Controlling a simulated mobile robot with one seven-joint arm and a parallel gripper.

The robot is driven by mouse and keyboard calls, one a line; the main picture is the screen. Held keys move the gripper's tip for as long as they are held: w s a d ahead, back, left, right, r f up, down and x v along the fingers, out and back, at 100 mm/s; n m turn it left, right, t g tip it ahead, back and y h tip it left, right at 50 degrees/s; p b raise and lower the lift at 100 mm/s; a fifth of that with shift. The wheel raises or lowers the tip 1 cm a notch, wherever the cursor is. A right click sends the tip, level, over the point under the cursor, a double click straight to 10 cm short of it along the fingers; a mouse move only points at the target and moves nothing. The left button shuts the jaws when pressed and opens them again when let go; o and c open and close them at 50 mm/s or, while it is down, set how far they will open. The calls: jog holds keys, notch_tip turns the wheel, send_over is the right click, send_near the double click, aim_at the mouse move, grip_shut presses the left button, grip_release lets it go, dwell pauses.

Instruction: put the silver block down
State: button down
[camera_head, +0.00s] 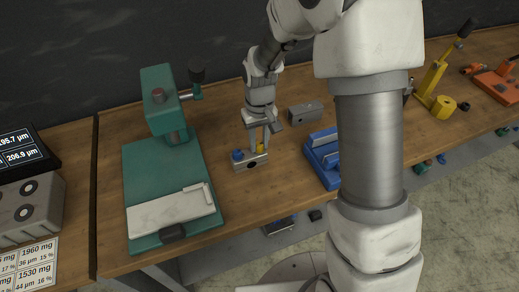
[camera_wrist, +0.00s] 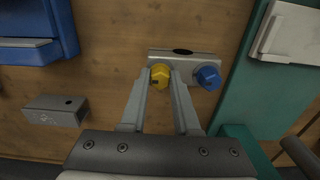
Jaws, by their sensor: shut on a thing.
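The silver block (camera_head: 250,162) is a light metal piece with a dark hole in its side, a yellow knob and a blue knob on top. My gripper (camera_head: 259,148) points down at it, with its fingers closed around the yellow knob. In the wrist view, the block (camera_wrist: 185,57) lies across the fingertips of my gripper (camera_wrist: 164,76), with the yellow knob (camera_wrist: 160,74) between them and the blue knob (camera_wrist: 208,77) to the right, outside them. The block is over the wooden bench or on it; I cannot tell whether it touches.
A green press (camera_head: 140,165) with a pale plate stands left of the block. A grey block (camera_head: 305,112) lies behind right, and a blue fixture (camera_head: 322,160) stands to the right, partly hidden by my arm. Bare wood (camera_head: 225,200) shows around the silver block.

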jog(key=shift+f, duration=1.9)
jog(key=c, duration=0.6)
grip_release()
jog(key=shift+f, duration=0.15)
jog(key=shift+c, duration=0.2)
notch_tip(320, 180, up, 13)
jog(key=shift+s+d+f, duration=0.1)
jog(key=shift+d+f, duration=0.05)
jog(key=shift+f, duration=0.05)
notch_tip(320, 180, up, 5)
jog(key=t, duration=0.1)
send_over(259, 152)
jog(key=s+d, duration=0.2)
jog(key=d, duration=0.1)
jog(key=s+d+r+m+t, duration=0.1)
jog(key=s+d+r+t, duration=0.1)
jog(key=s+r, duration=0.3)
jog(key=s+d+r+m+t, duration=0.2)
jog(key=s+d+r, duration=0.2)
jog(key=s, duration=0.8)
jog(key=shift+d+r+t, duration=0.15)
jog(key=shift+r+t, duration=0.15)
jog(key=shift+r, duration=0.25)
